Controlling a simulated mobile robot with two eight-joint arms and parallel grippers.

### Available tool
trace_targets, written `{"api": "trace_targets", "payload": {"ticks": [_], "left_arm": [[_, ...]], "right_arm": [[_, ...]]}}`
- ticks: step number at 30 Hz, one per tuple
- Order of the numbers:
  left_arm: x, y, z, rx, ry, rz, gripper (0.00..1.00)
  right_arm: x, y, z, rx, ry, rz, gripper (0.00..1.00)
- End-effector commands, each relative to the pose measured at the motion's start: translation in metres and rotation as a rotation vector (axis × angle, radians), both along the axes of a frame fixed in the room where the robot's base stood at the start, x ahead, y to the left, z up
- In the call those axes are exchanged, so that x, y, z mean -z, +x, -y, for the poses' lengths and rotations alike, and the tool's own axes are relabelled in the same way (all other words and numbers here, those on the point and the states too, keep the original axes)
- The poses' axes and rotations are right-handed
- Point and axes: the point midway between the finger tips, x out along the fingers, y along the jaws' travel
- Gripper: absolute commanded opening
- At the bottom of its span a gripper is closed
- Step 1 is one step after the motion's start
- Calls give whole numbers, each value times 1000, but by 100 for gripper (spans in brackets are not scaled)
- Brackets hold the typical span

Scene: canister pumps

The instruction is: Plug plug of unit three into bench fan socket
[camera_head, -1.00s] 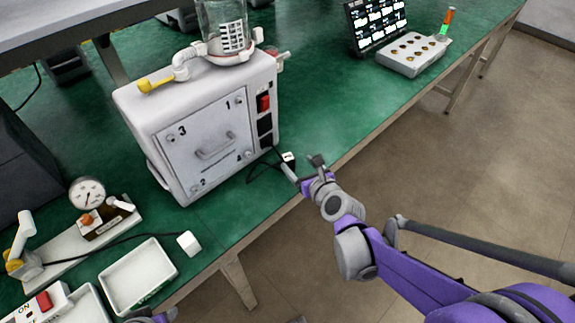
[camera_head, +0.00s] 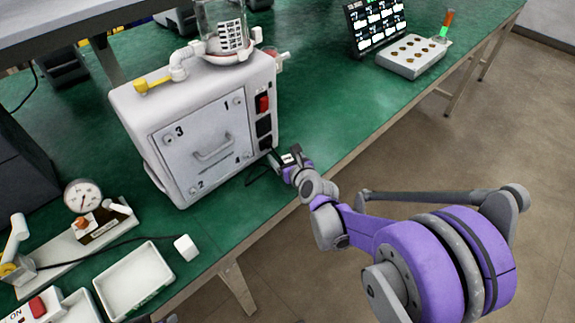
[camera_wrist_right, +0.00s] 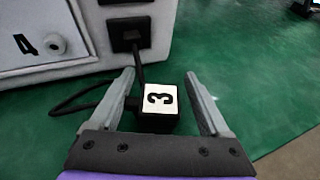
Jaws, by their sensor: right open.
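The plug of unit three (camera_wrist_right: 157,100) is a black block with a white top marked 3, lying on the green bench. It also shows in the head view (camera_head: 289,158), partly hidden by the gripper. Its black cord leads back to the white pump unit (camera_head: 190,135). My right gripper (camera_wrist_right: 159,76) is open, with one finger on each side of the plug. In the head view, my right gripper (camera_head: 286,160) is at the bench, just right of the unit. I cannot identify the bench fan socket for certain. My left gripper does not show.
A black socket (camera_wrist_right: 130,33) is in the unit's side. A white tray (camera_head: 135,282), white cube (camera_head: 186,247), gauge stand (camera_head: 88,222) and red-switched strip (camera_head: 38,306) are at lower left. A grey box (camera_head: 412,60) is at the far right. The middle right bench is clear.

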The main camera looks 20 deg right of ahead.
Motion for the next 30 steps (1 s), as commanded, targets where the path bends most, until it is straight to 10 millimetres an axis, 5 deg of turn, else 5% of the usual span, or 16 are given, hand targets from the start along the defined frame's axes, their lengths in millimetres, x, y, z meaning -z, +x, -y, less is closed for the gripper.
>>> {"api": "trace_targets", "payload": {"ticks": [2, 14, 23, 30], "left_arm": [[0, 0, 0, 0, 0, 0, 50], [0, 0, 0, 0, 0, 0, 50], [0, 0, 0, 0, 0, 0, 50], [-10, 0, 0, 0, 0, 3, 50]], "right_arm": [[0, 0, 0, 0, 0, 0, 75], [0, 0, 0, 0, 0, 0, 3], [-1, 0, 0, 0, 0, 0, 0], [-35, -1, 0, 0, 0, 1, 0]]}}
